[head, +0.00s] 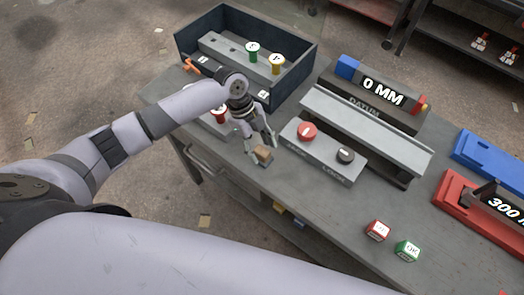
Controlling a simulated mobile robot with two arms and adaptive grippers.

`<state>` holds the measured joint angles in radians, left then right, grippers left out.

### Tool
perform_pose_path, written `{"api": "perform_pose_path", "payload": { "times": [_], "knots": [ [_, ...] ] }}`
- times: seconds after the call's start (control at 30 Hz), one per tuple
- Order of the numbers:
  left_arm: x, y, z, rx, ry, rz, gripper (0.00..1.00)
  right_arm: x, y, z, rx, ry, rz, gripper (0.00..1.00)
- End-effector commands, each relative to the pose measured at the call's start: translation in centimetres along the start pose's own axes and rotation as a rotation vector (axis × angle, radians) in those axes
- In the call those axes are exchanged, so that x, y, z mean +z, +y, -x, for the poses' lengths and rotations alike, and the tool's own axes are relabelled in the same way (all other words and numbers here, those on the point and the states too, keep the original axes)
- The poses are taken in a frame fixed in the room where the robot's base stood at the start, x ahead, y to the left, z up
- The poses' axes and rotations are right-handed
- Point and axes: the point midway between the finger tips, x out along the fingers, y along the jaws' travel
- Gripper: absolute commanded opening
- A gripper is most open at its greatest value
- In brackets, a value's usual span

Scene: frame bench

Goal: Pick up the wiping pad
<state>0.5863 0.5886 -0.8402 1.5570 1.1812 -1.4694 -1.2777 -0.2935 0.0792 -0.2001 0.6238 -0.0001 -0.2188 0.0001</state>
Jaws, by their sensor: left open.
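A small tan block with a blue-grey lower part, which looks like the wiping pad (263,156), sits on the grey bench top near its front edge, left of the button box. My left gripper (260,143) points down at it with its fingers apart. The fingertips are right at the pad's upper end in the picture; I cannot tell whether they touch it. My right gripper is out of the picture.
A button box (322,155) with red and black knobs stands close right of the pad. A dark open tray (297,72) stands behind my gripper. The bench between is clear.

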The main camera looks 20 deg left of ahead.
Motion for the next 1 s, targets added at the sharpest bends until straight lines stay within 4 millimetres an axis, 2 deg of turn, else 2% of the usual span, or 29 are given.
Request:
{"api": "perform_pose_path", "payload": {
  "times": [0.17,0.4,0.63,1.0],
  "knots": [
    [0.1,0.0,-1.5,-0.002,-0.001,0.000,0.50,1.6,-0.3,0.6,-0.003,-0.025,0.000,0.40],
    [0.1,-0.1,-1.6,-0.002,-0.002,0.000,0.49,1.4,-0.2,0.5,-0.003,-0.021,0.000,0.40],
    [0.1,-0.1,-1.6,-0.002,-0.002,0.000,0.33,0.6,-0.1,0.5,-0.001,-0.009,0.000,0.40],
    [0.1,-0.1,-1.6,-0.002,-0.001,0.000,0.09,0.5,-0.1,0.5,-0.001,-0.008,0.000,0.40]
  ]
}}
